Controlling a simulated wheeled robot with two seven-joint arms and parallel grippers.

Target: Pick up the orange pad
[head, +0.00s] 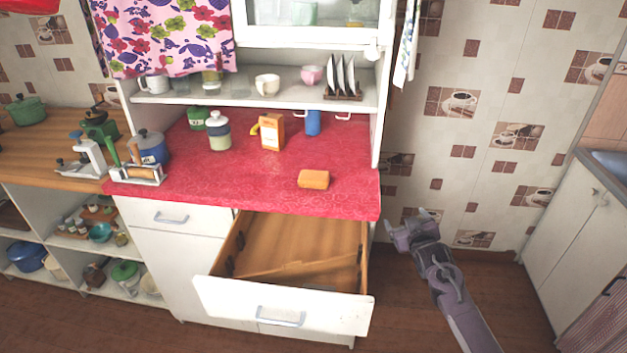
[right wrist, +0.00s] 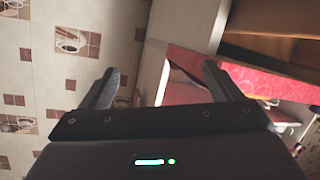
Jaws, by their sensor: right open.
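The orange pad (head: 314,179) is a small block lying flat on the red oilcloth counter (head: 200,188), near its front right part. My right gripper (head: 411,220) is open and empty, to the right of the counter and its open drawer, apart from the pad. In the right wrist view its two fingers (right wrist: 160,85) are spread with nothing between them. The pad cannot be made out in that view. My left gripper is not in view.
An open drawer (head: 283,300) juts out below the counter. A cardboard box (head: 272,132), a blue cup (head: 313,123) and a lidded jar (head: 218,131) stand behind the pad. A shelf (head: 290,100) overhangs the back. The counter around the pad is clear.

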